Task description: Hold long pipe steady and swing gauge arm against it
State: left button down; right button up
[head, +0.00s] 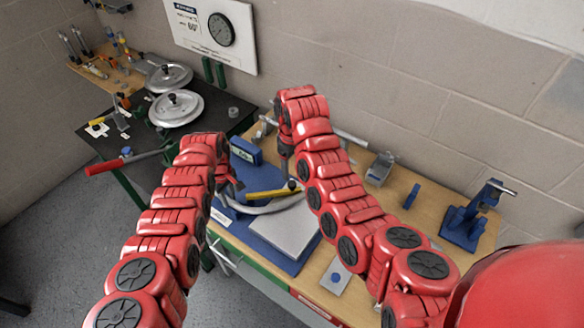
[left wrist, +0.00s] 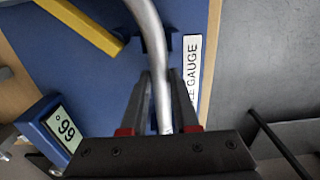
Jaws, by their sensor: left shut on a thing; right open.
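The bent silver pipe (head: 270,207) lies on the blue angle gauge board (head: 252,222); it also shows in the left wrist view (left wrist: 152,30). My left gripper (left wrist: 163,85) is shut on the pipe, its fingers along both sides near the board's labelled edge. In the head view the left gripper (head: 230,187) is partly hidden by its arm. The yellow gauge arm (head: 268,193) lies beside the pipe; in the left wrist view a gap shows between the yellow bar (left wrist: 85,27) and the pipe. My right gripper (head: 287,150) is open above the gauge, its fingertips hard to make out.
A blue digital readout (head: 245,152) stands at the gauge's far-left side. A grey plate (head: 285,230) lies on the board. A blue bender-like tool (head: 468,222) stands at the bench's right. A dark table (head: 215,112) with round silver lids is at left; the wall sign (head: 213,33) reads 60°.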

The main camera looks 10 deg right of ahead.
dwell(0.4)
pick_arm(q)
jog(key=c, duration=0.6)
grip_release()
jog(key=shift+r, duration=0.2)
notch_tip(320, 180, up, 12)
jog(key=shift+f, duration=0.2)
